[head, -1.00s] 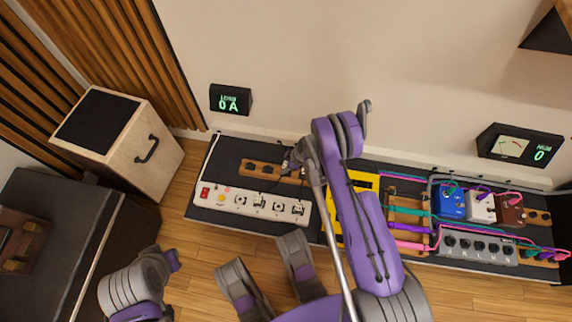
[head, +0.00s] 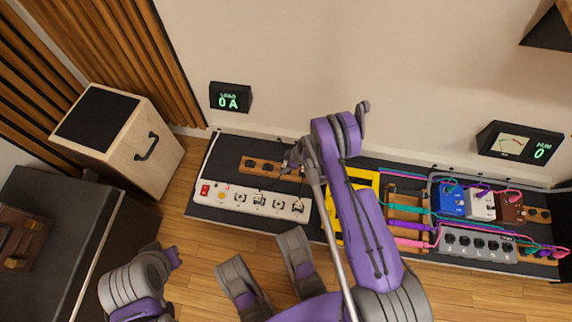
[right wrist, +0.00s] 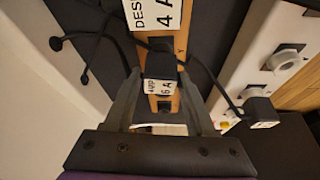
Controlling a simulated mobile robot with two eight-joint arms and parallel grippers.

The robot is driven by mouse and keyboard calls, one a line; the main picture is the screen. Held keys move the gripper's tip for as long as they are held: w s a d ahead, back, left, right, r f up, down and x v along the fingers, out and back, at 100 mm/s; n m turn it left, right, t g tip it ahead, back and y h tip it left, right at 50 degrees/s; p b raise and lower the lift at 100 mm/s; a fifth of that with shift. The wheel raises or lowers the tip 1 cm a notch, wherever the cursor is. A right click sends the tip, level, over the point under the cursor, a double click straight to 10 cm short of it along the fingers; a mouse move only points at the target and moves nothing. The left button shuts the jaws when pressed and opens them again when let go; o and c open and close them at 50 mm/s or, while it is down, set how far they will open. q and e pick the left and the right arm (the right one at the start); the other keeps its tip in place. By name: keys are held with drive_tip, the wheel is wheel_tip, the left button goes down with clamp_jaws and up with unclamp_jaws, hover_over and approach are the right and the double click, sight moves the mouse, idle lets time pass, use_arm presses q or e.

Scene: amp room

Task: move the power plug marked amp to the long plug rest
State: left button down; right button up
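The black power plug marked amp, with a white "AMP 6 A" label (right wrist: 160,86), is on a narrow wooden plug strip in the right wrist view. My right gripper (right wrist: 160,100) straddles it, a finger on each side, with thin gaps to the plug; it looks open. In the head view my right gripper (head: 294,160) is at the right end of the wooden strip (head: 262,168) and hides the plug there. A plug labelled "DES... 4 A" (right wrist: 152,18) sits farther along the strip. My left gripper is not in view.
A white power strip (head: 225,197) with a red switch lies in front of the wooden strip; a labelled black plug (right wrist: 258,108) is close beside my right finger. Black cables run nearby. A yellow frame (head: 367,180) and pedals (head: 451,202) lie right. The load display (head: 230,98) reads 0 A.

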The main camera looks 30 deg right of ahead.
drive_tip(key=o, duration=0.3)
drive_tip(key=shift+o, duration=0.2)
drive_tip(key=p+v, duration=0.3)
drive_tip(key=v, duration=0.8)
idle(0.3)
